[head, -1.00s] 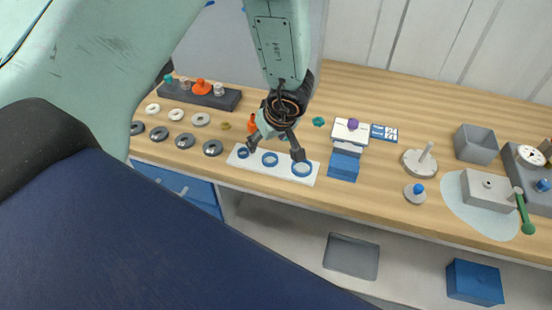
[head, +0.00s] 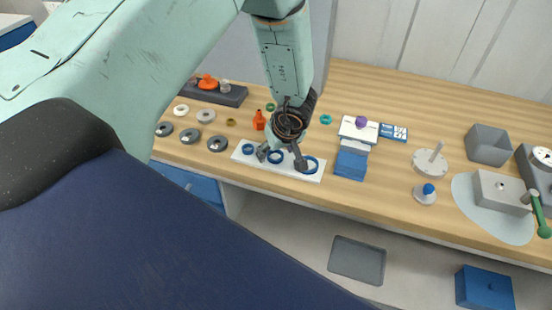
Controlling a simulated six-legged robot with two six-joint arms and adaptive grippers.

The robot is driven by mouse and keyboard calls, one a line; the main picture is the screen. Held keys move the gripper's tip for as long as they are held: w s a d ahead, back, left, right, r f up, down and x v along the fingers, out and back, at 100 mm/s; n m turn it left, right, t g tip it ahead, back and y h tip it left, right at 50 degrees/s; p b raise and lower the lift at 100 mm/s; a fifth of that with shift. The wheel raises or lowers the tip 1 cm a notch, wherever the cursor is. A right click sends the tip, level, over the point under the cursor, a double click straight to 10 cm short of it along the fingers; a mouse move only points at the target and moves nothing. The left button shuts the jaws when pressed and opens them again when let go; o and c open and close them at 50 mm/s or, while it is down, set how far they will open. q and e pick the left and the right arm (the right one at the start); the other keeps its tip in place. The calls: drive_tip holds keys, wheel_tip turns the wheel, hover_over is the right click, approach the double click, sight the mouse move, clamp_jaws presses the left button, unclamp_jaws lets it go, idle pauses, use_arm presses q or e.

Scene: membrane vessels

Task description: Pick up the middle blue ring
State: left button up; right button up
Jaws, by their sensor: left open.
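Three blue rings lie in a row on a white strip (head: 240,158) near the bench's front edge. The middle blue ring (head: 275,157) sits between the small left ring (head: 248,149) and the larger right ring (head: 310,166). My left gripper (head: 281,160) is open, pointing down over the strip. Its fingertips show on either side of the middle ring, one near the left ring and one in front of the right ring's edge. I cannot tell how high the fingertips are or whether they touch anything. My right gripper is not in view.
Grey washers (head: 217,144) lie left of the strip, and an orange bottle-shaped piece (head: 259,120) stands behind it. Farther right are a white post on a disc (head: 430,162) and a grey box (head: 488,146).

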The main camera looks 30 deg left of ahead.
use_arm(q)
drive_tip(key=shift+a+f, duration=0.2)
drive_tip(key=shift+a, duration=0.1)
drive_tip(key=shift+d+r, duration=0.2)
drive_tip(key=shift+d, duration=0.15)
drive_tip(key=c, duration=0.5)
drive_tip(key=shift+a+f, duration=0.1)
drive_tip(key=shift+a, duration=0.15)
drive_tip(key=c, duration=0.3)
drive_tip(key=shift+d, duration=0.1)
drive_tip(key=shift+r, duration=0.2)
drive_tip(key=shift+r+p, duration=6.15)
drive_tip(key=shift+r, duration=4.65)
